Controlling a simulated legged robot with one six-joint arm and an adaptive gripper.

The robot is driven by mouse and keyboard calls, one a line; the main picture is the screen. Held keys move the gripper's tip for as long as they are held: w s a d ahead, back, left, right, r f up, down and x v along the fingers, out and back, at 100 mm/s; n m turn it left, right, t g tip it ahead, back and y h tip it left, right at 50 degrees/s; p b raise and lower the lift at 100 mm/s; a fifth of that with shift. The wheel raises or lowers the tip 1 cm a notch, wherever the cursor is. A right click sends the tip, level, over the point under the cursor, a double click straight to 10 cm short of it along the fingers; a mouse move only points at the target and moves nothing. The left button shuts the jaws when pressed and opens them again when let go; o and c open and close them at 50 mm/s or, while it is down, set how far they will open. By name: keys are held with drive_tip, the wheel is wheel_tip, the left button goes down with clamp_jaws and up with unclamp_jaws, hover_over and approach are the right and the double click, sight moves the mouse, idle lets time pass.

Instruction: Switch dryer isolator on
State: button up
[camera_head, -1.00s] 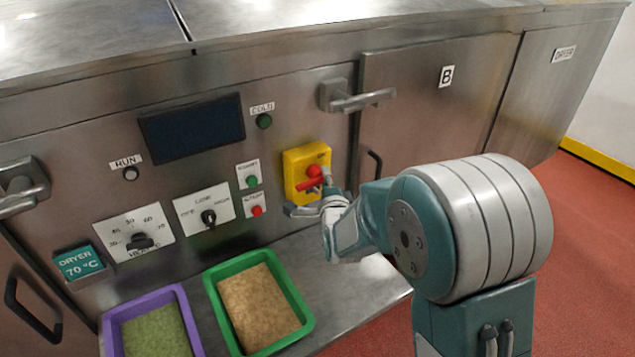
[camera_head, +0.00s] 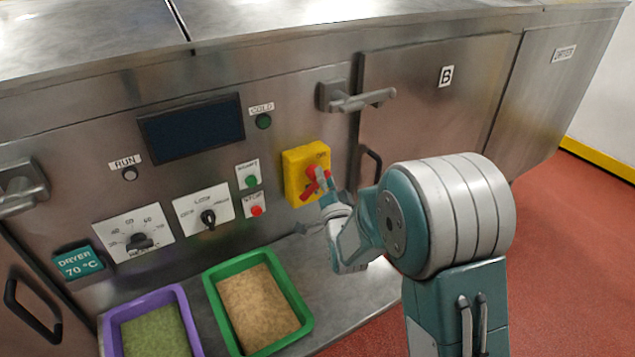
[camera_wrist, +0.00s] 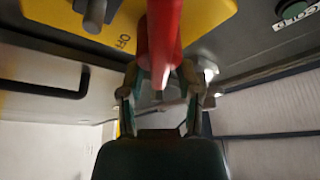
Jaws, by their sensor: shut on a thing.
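The dryer isolator is a yellow box (camera_head: 294,187) with a red rotary handle (camera_head: 312,182) on the steel front panel. The yellow plate (camera_wrist: 207,16) also shows in the wrist view, with "OFF" lettering beside the red handle (camera_wrist: 163,38). My gripper (camera_head: 325,182) is at the handle, reaching in from the right. In the wrist view my gripper (camera_wrist: 160,82) has its two fingers on either side of the red handle's end and is shut on it. In the head view the handle sits tilted, and the fingers partly hide it.
Green START (camera_head: 251,182) and red STOP (camera_head: 257,211) buttons sit just left of the isolator. A door latch (camera_head: 355,98) juts out above right. A green tray (camera_head: 305,312) and a purple tray (camera_head: 112,335) stand on the ledge below.

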drive_tip(key=n+y, duration=0.1)
drive_tip(key=n, duration=0.1)
drive_tip(key=n+y, duration=0.1)
drive_tip(key=n, duration=0.2)
drive_tip(key=n+y, duration=0.1)
drive_tip(key=n, duration=0.2)
drive_tip(key=shift+s+a+f+y, duration=0.2)
drive_tip(key=shift+a+f+y, duration=0.05)
drive_tip(key=shift+y, duration=0.15)
drive_tip(key=n+g+y, duration=0.1)
drive_tip(key=n, duration=0.2)
drive_tip(key=n+g+y, duration=0.1)
drive_tip(key=n+y, duration=0.1)
drive_tip(key=n, duration=0.2)
drive_tip(key=shift+s+a+n, duration=0.15)
drive_tip(key=shift+a+n, duration=0.05)
drive_tip(key=shift+n, duration=0.1)
drive_tip(key=o, duration=1.2)
drive_tip(key=shift+a+r+y, duration=0.1)
drive_tip(key=shift+r+y, duration=0.1)
drive_tip(key=shift+y, duration=0.1)
drive_tip(key=v, duration=0.5)
drive_tip(key=shift+r, duration=0.1)
